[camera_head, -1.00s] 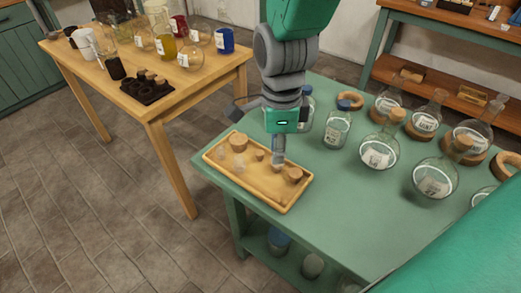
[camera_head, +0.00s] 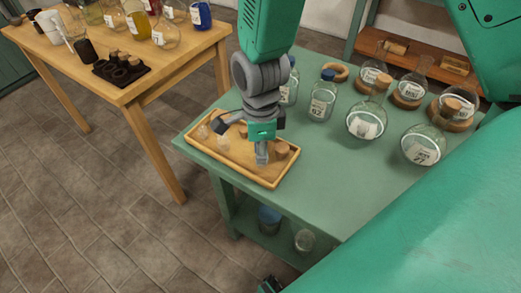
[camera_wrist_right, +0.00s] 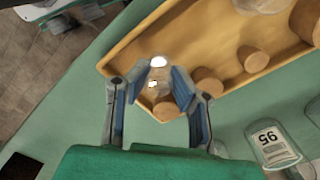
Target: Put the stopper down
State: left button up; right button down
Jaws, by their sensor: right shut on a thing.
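My right gripper (camera_head: 262,158) points down over the right part of the shallow wooden tray (camera_head: 238,178) on the green table. In the right wrist view the gripper (camera_wrist_right: 158,85) is shut on a small, clear, shiny stopper (camera_wrist_right: 155,75) between its blue-lined fingertips. The stopper is low over the tray near one rim; I cannot tell whether it touches the tray floor. Cork stoppers (camera_wrist_right: 207,81) stand close beside the fingers, and one cork (camera_wrist_right: 166,109) shows just behind the fingertips. In the head view the gripper hides the held stopper.
Stoppered flasks and bottles (camera_head: 322,98) stand on the green table (camera_head: 310,165) right of the tray. A cork ring (camera_head: 335,72) lies behind them. A wooden table (camera_head: 195,60) with glassware and a dark rack (camera_head: 121,68) stands left.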

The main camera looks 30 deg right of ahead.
jog(key=shift+a+r, duration=0.1)
jog(key=shift+a, duration=0.95)
jog(key=c, duration=1.7)
grip_release()
jog(key=shift+a, duration=0.1)
jog(key=o, duration=0.3)
jog(key=shift+f, duration=0.2)
jog(key=shift+d+f, duration=0.15)
jog(key=shift+d, duration=0.85)
pick_arm(q)
jog(key=shift+a+r+p, duration=0.85)
jog(key=shift+r+p, duration=0.3)
jog(key=shift+p, duration=0.25)
pick_arm(e)
notch_tip(320, 180, up, 13)
jog(key=a, duration=0.1)
jog(key=shift+a, duration=0.2)
